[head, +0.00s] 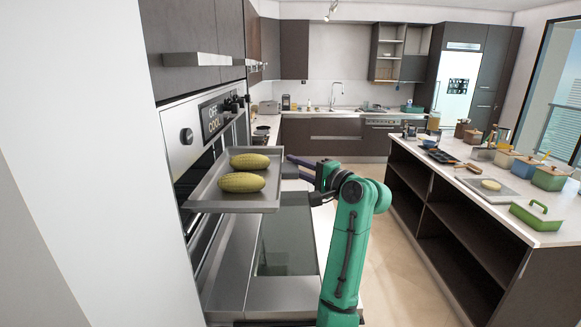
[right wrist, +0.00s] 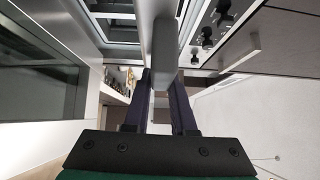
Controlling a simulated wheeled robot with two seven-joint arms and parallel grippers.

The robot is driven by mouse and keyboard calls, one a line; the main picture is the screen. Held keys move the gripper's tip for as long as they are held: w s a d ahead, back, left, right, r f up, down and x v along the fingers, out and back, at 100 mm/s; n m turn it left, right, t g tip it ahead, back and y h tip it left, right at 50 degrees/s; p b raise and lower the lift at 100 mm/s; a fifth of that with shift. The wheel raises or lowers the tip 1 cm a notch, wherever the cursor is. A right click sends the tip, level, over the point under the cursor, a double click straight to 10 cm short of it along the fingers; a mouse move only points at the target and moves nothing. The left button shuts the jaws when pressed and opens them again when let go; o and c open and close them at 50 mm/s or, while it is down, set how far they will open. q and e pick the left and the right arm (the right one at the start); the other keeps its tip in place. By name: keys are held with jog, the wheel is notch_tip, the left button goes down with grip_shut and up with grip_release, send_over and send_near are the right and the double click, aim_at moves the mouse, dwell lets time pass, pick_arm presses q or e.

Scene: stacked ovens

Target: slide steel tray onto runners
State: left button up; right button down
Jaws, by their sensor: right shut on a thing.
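The steel tray (head: 207,192) carries two yellow corn-like pieces (head: 243,182) and looks about level. It stands out in front of the oven (head: 190,150), with its left side at the oven opening; I cannot tell whether it touches the runners, which I cannot make out. My right gripper (head: 289,167) is shut on the tray's right edge. In the right wrist view the grey tray edge (right wrist: 165,45) is between the fingers of this gripper (right wrist: 161,78). My left gripper is not in view.
An oven door (head: 287,240) is folded down below the tray. A bar handle (head: 195,59) sticks out above the oven. An island (head: 480,205) with pots and a board stands at the right, with free floor (head: 400,250) between.

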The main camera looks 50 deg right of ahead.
jog(key=shift+s+d+r, duration=0.1)
jog(key=shift+s, duration=0.05)
jog(key=shift+s+d, duration=0.7)
jog(key=shift+s, duration=0.1)
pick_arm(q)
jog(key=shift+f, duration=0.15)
pick_arm(e)
jog(key=shift+w, duration=0.1)
